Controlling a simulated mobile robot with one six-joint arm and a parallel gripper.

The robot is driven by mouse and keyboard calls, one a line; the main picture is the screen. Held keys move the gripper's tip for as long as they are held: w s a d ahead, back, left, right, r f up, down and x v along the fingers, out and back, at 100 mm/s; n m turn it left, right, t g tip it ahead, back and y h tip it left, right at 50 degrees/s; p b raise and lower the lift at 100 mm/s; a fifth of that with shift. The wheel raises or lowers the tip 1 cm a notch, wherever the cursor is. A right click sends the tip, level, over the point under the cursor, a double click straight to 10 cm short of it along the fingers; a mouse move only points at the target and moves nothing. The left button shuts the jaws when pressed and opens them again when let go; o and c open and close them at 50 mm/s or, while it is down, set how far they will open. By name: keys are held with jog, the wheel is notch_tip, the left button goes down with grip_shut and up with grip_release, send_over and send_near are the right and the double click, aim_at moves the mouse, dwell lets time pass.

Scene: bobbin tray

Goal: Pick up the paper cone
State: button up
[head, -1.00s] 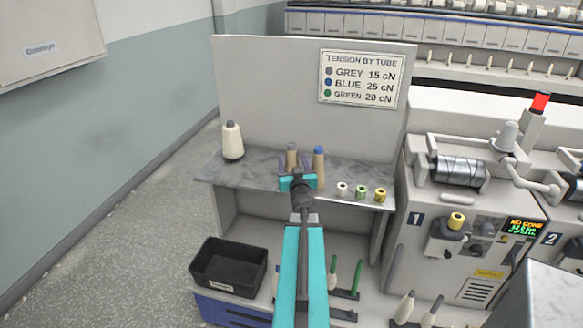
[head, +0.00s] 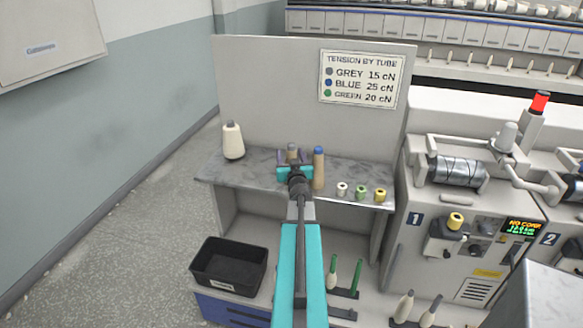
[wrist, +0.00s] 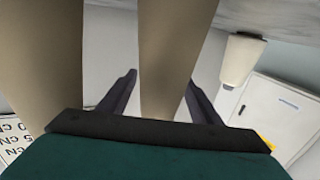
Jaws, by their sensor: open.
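A brown paper cone with a grey tip (head: 292,149) stands on the grey shelf, its lower part hidden behind my gripper (head: 293,158). In the wrist view this cone (wrist: 168,60) shows between the two dark fingers of my gripper (wrist: 161,82). Gaps show on both sides, so the gripper is open and not closed on it. A second brown cone with a blue tip (head: 318,168) stands just to the right. It shows large at the left of the wrist view (wrist: 45,60), close to the gripper.
A cream yarn cone (head: 233,142) stands at the shelf's left. Three small bobbins, white (head: 342,189), green (head: 361,192) and yellow (head: 380,195), sit near the right front edge. A panel (head: 270,80) rises behind the shelf (head: 225,170). A black bin (head: 229,267) is below left.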

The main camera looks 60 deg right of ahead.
jog(key=c, duration=1.1)
jog(key=shift+r+p, duration=2.1)
jog(key=shift+r, duration=2.95)
jog(key=shift+r, duration=0.1)
